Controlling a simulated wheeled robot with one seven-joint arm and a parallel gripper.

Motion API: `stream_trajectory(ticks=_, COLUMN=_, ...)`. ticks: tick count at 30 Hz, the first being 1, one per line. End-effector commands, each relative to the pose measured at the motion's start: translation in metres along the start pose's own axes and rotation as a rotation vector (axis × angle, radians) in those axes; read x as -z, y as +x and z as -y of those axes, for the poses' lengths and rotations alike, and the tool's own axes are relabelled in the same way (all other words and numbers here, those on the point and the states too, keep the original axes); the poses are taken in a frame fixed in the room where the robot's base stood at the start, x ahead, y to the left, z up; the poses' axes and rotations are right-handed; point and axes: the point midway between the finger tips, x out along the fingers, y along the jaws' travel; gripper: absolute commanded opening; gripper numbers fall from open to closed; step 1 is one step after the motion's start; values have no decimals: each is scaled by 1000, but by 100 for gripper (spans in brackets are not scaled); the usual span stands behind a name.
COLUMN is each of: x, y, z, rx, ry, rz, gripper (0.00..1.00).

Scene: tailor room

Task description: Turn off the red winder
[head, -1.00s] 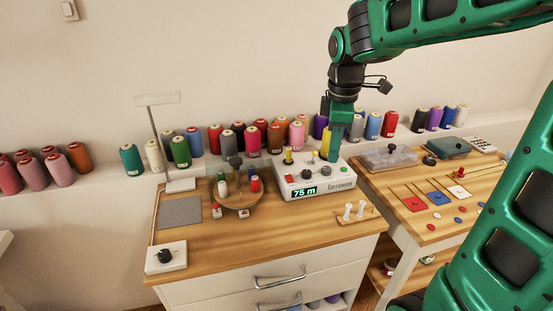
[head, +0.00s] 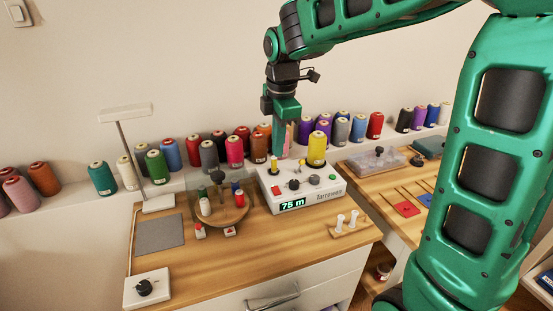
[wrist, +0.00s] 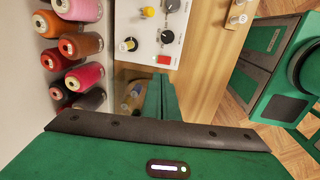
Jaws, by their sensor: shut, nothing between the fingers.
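A white winder box (head: 318,196) with a lit "75 m" display stands on the wooden bench. It has a red rocker switch (head: 276,191), dark knobs and a yellow cone (head: 317,149). The red switch also shows in the wrist view (wrist: 163,60). A round wooden stand (head: 232,212) left of it carries a red spool (head: 239,198) and others; two small red-and-white switches (head: 200,232) sit before it. Which unit is the red winder is unclear. My gripper (head: 285,155) is shut and empty above the box's back left; its fingers point towards the red switch in the wrist view.
Thread cones (head: 234,150) line the ledge behind the bench. A lamp (head: 127,112), grey mat (head: 159,234) and knob box (head: 147,287) are at the left. White pegs (head: 340,222) stand at the front right. The front middle of the bench is clear.

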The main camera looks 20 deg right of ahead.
Motion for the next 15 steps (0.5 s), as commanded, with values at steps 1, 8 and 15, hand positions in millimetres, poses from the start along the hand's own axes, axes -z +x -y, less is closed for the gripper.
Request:
stream_trajectory(ticks=1, x=0, y=8, z=1, rx=5, ry=0, rz=0, gripper=0)
stream_trajectory(ticks=8, x=0, y=50, z=2, rx=6, ry=0, rz=1, gripper=0)
stream_trajectory(ticks=15, x=0, y=93, z=1, rx=5, ry=1, rz=0, gripper=0)
